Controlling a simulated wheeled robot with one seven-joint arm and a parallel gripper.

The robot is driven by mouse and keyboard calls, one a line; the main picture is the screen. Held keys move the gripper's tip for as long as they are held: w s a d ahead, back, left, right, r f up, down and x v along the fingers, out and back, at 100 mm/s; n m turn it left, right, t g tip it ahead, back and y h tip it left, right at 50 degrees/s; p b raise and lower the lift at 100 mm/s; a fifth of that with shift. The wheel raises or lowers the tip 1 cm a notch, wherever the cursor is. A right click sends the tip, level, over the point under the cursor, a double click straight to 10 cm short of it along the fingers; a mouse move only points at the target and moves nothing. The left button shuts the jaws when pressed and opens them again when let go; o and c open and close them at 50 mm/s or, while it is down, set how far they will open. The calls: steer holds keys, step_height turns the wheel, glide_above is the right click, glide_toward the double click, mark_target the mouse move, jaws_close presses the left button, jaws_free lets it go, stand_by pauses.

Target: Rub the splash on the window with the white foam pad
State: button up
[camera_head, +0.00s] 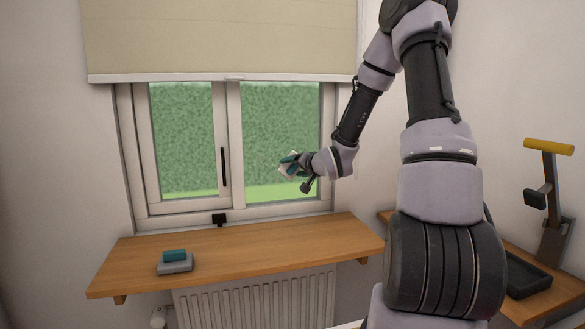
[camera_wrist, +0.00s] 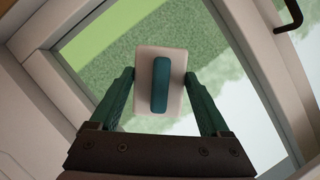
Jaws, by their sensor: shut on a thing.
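The white foam pad (camera_head: 285,172) with a teal grip is in my gripper (camera_head: 293,163), in front of the right pane of the window (camera_head: 262,115). In the wrist view the pad (camera_wrist: 144,62) sits between the two green fingers of my gripper (camera_wrist: 160,76), its white back and teal grip facing the camera. The glass lies beyond it; I cannot tell whether the pad touches it. I cannot make out the splash in either view; the pad and gripper hide part of the pane.
A grey pad with a teal grip (camera_head: 174,264) lies on the left of the wooden sill board (camera_head: 235,245). A small black item (camera_head: 219,219) is at the window's foot. A raised blind (camera_head: 220,40) hangs above. A yellow-handled device (camera_head: 549,190) stands at right.

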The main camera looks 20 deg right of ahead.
steer(key=shift+s, duration=1.45)
